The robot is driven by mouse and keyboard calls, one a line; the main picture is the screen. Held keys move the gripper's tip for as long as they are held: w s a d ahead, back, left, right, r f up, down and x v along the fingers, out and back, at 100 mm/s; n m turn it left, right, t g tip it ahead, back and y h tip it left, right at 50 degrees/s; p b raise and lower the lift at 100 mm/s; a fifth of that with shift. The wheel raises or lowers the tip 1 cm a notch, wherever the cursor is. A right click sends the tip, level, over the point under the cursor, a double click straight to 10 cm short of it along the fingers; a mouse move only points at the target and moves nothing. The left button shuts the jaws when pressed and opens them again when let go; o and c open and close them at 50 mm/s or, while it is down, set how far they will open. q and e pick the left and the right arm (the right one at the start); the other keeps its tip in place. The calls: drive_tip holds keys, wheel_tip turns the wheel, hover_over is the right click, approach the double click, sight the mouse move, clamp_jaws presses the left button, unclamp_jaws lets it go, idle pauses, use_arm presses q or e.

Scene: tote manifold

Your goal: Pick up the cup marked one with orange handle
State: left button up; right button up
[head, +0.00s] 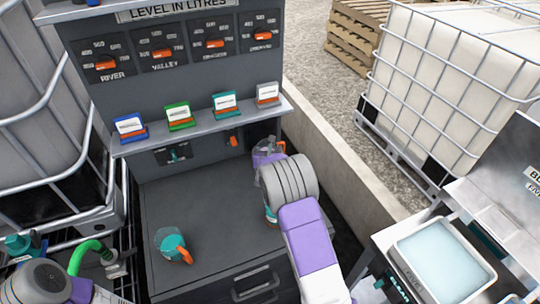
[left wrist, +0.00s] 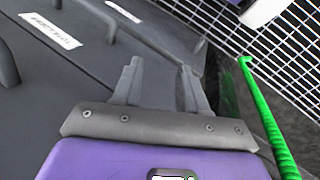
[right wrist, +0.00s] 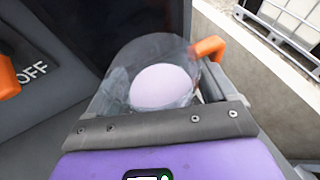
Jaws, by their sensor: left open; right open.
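A clear cup with lilac contents and an orange handle (right wrist: 207,48) is right in front of my right gripper (right wrist: 165,90) in the right wrist view. The cup (head: 267,151) stands at the back right of the grey cabinet top in the head view, partly behind my right arm. My right gripper is open around or close against it; its fingertips are hard to make out. A teal cup with an orange handle (head: 170,243) stands at the front left. Another teal cup (head: 270,216) is mostly hidden by my right arm. No number is readable on any cup. My left gripper (left wrist: 160,85) is open and empty.
A shelf (head: 200,122) with several coloured cards runs above the cabinet top (head: 215,195). A panel with orange level markers stands behind. Caged tanks (head: 440,75) flank the cabinet. A green hose (left wrist: 268,120) passes near my left gripper. A tray (head: 440,262) is at right.

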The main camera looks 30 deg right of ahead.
drive_tip(key=shift+c, duration=0.2)
drive_tip(key=shift+r, duration=0.1)
drive_tip(key=c, duration=1)
